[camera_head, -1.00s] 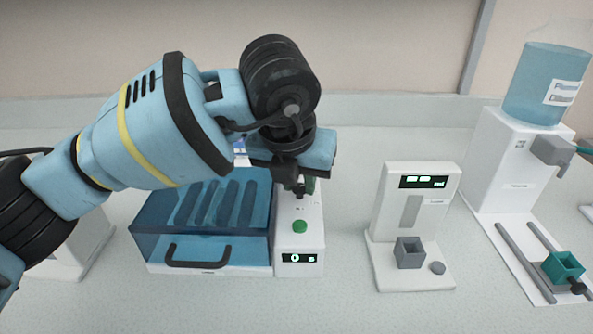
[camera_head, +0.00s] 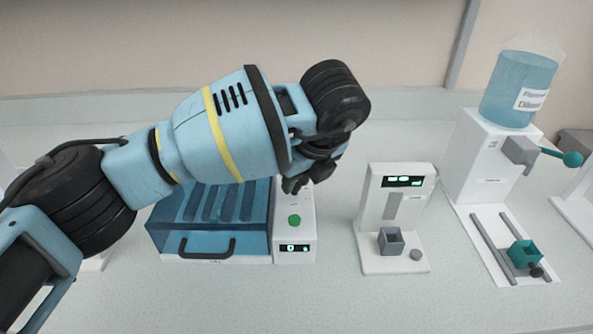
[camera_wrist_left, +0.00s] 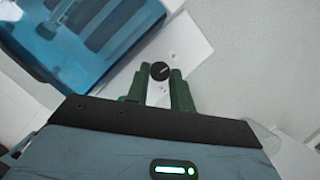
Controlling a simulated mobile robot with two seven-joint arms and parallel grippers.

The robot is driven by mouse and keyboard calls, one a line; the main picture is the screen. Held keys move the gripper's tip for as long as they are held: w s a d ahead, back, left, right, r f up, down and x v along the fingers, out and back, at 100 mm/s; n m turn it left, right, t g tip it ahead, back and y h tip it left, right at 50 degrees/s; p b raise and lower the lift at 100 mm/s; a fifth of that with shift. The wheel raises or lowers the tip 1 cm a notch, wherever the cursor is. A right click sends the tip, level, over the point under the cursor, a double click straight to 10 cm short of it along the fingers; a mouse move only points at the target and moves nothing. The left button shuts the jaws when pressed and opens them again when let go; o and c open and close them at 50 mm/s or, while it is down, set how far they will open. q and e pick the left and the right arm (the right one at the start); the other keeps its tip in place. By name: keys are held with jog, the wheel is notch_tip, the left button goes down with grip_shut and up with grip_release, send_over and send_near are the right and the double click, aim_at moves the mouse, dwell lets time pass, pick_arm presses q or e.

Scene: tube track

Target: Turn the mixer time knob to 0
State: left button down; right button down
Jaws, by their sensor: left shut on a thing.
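The mixer (camera_head: 295,230) is a white unit joined to a box with a clear blue lid (camera_head: 180,237). Its time knob (camera_wrist_left: 160,72) is small, round and black with a light pointer line, seen in the left wrist view. In the head view my gripper and wrist hide the knob. My left gripper (camera_head: 294,185) is over the back of the white unit, its green fingers (camera_wrist_left: 181,92) shut on the knob from both sides. The mixer has a green button (camera_head: 294,221) and a small lit display (camera_head: 295,248), too small to read surely. My right gripper is not in view.
Right of the mixer stands a white device (camera_head: 385,255) with a grey cup (camera_head: 391,241). Further right is a dispenser (camera_head: 478,160) with a blue tank (camera_head: 518,90) and a teal cup (camera_head: 525,254) between rails. Bare table lies in front.

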pick_arm(q)
jog(key=shift+w+d+r+n+g+p, duration=0.15)
jog(key=shift+n+g+p, duration=0.25)
jog(key=shift+n, duration=0.5)
jog(key=shift+y, duration=0.3)
jog(key=c, duration=1.2)
grip_release()
jog(key=v, duration=0.7)
jog(key=shift+s+r, duration=0.2)
jog(key=shift+r, duration=0.05)
